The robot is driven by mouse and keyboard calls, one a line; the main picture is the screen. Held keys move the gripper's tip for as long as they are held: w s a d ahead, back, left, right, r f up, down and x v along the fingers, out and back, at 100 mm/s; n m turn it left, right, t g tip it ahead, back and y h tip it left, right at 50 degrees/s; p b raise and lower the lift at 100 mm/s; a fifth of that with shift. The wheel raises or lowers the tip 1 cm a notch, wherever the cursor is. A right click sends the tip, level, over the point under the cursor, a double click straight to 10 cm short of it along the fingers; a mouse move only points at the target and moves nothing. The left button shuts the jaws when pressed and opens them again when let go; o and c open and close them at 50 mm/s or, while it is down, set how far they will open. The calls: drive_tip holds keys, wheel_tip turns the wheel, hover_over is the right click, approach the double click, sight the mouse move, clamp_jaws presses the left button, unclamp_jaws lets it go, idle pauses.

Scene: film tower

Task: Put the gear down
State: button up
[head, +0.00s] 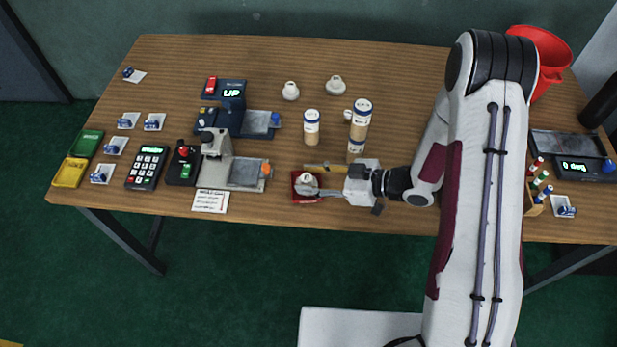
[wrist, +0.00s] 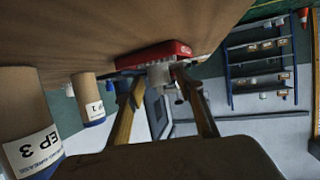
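A small off-white gear with a raised hub (head: 307,180) sits at the red tray (head: 298,196) near the table's front edge. My gripper (head: 312,181) reaches in from the right, with one finger on the far side of the gear and one on the near side. In the wrist view the gear (wrist: 160,74) shows between the fingertips, against the red tray (wrist: 152,55). The fingers are spread, with a small gap beside the left one. The gear's underside is hidden, so its contact with the tray is unclear.
Labelled cardboard tubes (head: 312,128) stand behind my gripper, the taller stack (head: 361,118) close to it. Two more off-white pieces (head: 290,91) (head: 335,85) lie farther back. A device with a grey plate (head: 247,172) stands left. A vial rack (head: 537,195) and scale (head: 580,165) are right.

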drive_tip(key=shift+v, duration=5.55)
drive_tip(key=shift+w, duration=0.1)
